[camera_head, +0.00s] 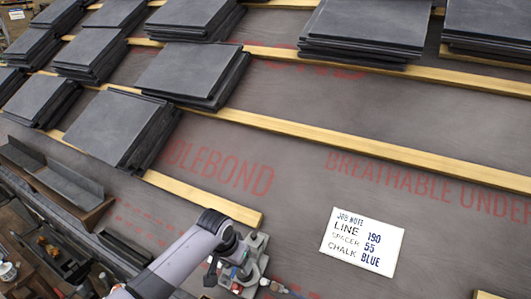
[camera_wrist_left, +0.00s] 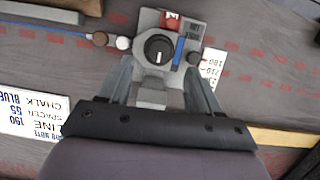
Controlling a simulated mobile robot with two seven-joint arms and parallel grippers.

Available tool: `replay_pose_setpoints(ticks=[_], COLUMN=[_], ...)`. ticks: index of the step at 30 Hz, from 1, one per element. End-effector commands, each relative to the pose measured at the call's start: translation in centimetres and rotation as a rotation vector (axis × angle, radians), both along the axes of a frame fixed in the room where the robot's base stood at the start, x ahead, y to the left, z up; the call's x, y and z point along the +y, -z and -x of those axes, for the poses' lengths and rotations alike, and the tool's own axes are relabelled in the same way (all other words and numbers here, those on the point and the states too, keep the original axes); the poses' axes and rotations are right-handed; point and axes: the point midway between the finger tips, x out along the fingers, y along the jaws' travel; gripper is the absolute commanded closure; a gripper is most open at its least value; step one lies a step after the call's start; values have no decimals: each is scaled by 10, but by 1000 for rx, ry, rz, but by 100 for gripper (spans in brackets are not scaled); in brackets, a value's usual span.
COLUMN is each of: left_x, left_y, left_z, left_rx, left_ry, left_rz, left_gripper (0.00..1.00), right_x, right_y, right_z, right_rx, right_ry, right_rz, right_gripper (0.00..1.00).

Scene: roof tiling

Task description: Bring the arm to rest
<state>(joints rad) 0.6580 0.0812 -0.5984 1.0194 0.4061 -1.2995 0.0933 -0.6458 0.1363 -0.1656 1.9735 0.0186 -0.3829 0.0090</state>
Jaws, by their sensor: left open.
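My left arm reaches in from the lower left of the head view, with its gripper (camera_head: 236,272) down by a grey device (camera_head: 255,262) on the membrane. In the left wrist view the device (camera_wrist_left: 160,50) shows a black dial, a red part and a blue strip. The two fingers of my left gripper (camera_wrist_left: 160,78) are spread apart, one on each side of the device's near part. I cannot tell whether they touch it. My right gripper is in neither view.
A job note card (camera_head: 362,242) lies right of the device. Wooden battens (camera_head: 380,151) cross the dark membrane, with stacks of slates (camera_head: 120,127) at the left and top. A metal channel (camera_head: 55,175) lies at the left edge. The membrane between battens is mostly clear.

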Motion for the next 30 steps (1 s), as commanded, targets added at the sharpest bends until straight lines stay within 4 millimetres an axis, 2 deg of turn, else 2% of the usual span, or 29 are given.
replay_pose_setpoints(ticks=[5, 10, 16, 23, 30], left_x=[-6, -14, -9, 12, 48], left_y=[14, 34, 43, 34, 2], left_z=[17, 53, 98, 152, 210], left_rx=[-27, -109, -230, -375, -533], left_ry=[4, -9, -47, -106, -149], left_rz=[41, 125, 199, 235, 214], left_gripper=[36, 36, 36, 36, 36], right_x=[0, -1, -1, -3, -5], right_y=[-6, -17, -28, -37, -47], right_z=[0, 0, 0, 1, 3], right_rx=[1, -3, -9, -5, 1], right_ry=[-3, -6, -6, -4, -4], right_rz=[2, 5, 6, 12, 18], right_gripper=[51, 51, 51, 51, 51])
